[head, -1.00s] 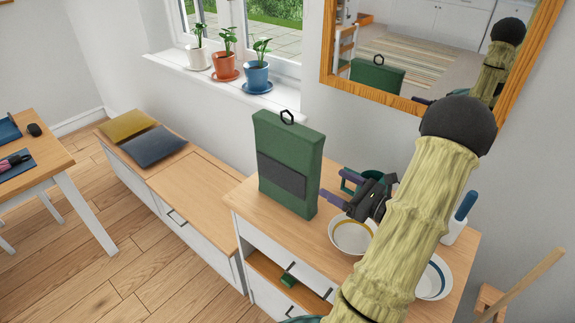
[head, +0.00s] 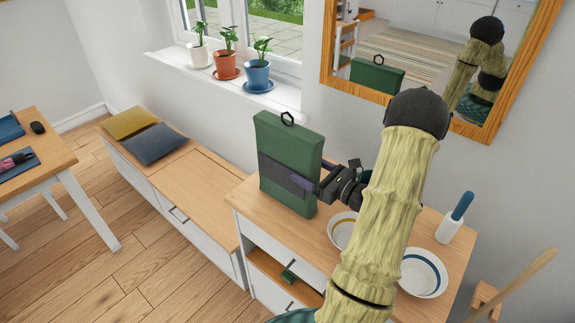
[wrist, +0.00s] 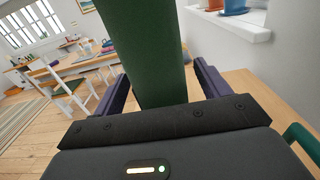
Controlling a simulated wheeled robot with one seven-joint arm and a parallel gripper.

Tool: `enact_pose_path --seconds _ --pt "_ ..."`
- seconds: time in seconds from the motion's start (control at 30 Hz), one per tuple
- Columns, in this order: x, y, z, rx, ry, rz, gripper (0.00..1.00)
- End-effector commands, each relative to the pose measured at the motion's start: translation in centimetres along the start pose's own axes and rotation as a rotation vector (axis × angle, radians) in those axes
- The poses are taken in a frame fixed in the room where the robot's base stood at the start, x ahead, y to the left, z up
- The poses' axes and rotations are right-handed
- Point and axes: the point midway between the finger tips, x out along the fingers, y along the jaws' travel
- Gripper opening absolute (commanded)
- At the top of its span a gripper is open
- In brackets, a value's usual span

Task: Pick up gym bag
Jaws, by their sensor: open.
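The gym bag (head: 288,150) is a tall green block with a dark grey front panel and a small black loop on top. It stands upright on the wooden cabinet top. In the head view my gripper (head: 302,178) is at the bag's right side, with a purple finger across the front panel. In the wrist view the green bag (wrist: 147,50) rises between the two open purple fingers (wrist: 158,92), with a gap visible on each side. The bag's lower part is hidden behind the gripper body there.
A white bowl (head: 341,230), another bowl (head: 421,272) and a blue-handled brush in a white holder (head: 449,232) stand on the cabinet top (head: 315,248). A framed mirror (head: 395,97) hangs behind. Potted plants (head: 257,76) line the windowsill. A low bench (head: 197,185) is left.

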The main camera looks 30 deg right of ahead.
Motion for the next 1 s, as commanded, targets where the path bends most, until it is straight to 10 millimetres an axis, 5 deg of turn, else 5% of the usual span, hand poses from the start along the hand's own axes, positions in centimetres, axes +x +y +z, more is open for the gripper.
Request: enact_pose_path --seconds 0.2,0.73,1.0 --pt "2.6 0.0 0.1 0.0 -0.001 0.002 0.75" --pt "2.6 -0.1 0.0 -0.001 0.0 0.0 0.75" --pt "2.6 -0.1 0.0 -0.001 0.0 0.0 0.24"
